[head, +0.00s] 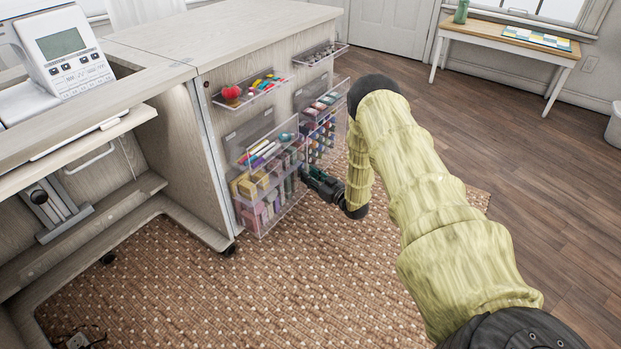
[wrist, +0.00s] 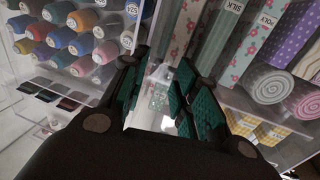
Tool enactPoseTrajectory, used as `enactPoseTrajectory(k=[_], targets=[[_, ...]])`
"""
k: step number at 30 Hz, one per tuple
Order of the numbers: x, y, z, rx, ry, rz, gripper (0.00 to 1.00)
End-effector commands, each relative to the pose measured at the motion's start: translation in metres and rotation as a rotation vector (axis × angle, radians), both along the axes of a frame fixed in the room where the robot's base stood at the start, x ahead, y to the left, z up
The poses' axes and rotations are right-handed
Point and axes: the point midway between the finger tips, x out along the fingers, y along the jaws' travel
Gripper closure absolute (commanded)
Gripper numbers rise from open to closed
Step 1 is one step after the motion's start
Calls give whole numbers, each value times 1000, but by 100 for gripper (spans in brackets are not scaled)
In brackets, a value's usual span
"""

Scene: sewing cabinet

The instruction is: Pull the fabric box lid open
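The fabric box (head: 270,215) is a clear bin on the side of the cabinet, holding folded and rolled fabrics. In the wrist view its fabric rolls (wrist: 233,45) fill the right side, patterned and labelled. My gripper (head: 308,176) is at the box's right edge, in the gap beside the thread box. In the wrist view my gripper (wrist: 160,88) has its teal-padded fingers apart, with a see-through gap between them. A clear panel edge shows beyond the fingertips; I cannot tell whether they touch it. The lid itself is hard to make out.
A clear thread box (head: 321,138) with several spools hangs close to the right. An upper clear tray (head: 250,91) holds a red pincushion and coloured items. The sewing machine (head: 66,52) stands at left. A woven rug (head: 200,290) covers the clear floor in front.

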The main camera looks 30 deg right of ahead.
Motion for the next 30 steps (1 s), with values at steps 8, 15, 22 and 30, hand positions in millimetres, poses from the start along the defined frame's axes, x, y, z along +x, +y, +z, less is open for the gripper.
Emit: enactPoseTrajectory(k=[8,15,22,30], targets=[[2,0,1,0,-1,0,70],[2,0,0,0,-1,0,100],[1,1,1,0,0,-1,100],[-12,4,2,1,1,-49,100]])
